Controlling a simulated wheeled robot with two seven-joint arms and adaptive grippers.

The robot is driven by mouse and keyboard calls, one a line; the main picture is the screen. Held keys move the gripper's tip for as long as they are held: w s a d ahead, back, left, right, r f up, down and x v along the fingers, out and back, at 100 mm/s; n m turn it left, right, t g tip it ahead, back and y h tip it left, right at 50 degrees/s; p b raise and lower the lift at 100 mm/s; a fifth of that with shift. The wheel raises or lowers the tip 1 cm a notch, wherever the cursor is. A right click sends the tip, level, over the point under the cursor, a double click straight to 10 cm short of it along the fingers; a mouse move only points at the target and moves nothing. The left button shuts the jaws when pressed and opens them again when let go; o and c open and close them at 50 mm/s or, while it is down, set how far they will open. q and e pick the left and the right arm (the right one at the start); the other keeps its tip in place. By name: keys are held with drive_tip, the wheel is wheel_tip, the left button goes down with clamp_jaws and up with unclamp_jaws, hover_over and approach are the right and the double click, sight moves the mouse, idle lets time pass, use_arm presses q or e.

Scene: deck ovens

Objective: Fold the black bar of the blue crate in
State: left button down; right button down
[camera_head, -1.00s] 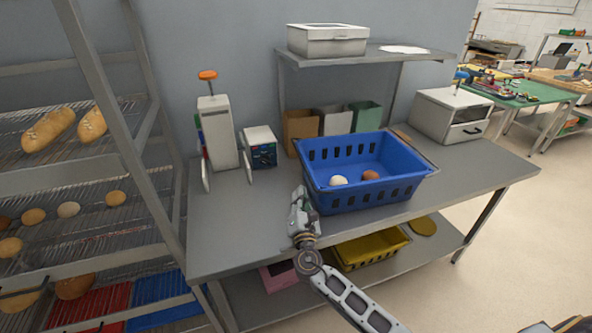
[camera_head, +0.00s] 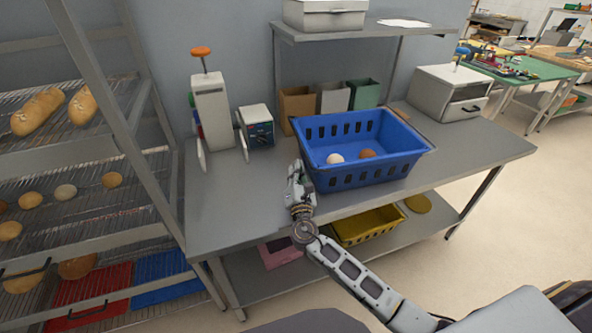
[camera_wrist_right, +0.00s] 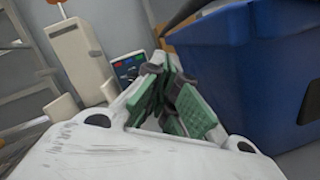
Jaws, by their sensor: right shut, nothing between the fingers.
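The blue crate (camera_head: 370,172) stands on the grey table with a white ball-like item (camera_head: 334,158) and a brown one (camera_head: 367,153) inside. In the right wrist view the crate's blue wall (camera_wrist_right: 240,70) fills the right side. A dark strip (camera_wrist_right: 190,15), which looks like the black bar, runs along its top there; I cannot make the bar out clearly in the head view. My right gripper (camera_head: 297,168) is shut and empty beside the crate's left end. Its green-padded fingers also show in the right wrist view (camera_wrist_right: 178,92). My left gripper is not in view.
A white press-like device (camera_head: 211,115) and a small box (camera_head: 257,125) stand left of the crate. Several bins are behind it. A white oven-like box (camera_head: 448,92) is at the right. The table's front left (camera_head: 230,205) is clear. A yellow crate (camera_head: 368,227) sits on the lower shelf.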

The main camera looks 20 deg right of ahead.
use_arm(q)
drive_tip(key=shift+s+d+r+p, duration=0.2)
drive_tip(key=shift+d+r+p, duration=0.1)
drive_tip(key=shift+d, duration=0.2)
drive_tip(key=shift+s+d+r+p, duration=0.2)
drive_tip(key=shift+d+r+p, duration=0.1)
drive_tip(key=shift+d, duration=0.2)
use_arm(e)
drive_tip(key=x, duration=0.8)
drive_tip(key=shift+w, duration=0.2)
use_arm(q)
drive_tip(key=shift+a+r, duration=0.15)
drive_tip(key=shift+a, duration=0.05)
use_arm(e)
drive_tip(key=shift+r, duration=0.6)
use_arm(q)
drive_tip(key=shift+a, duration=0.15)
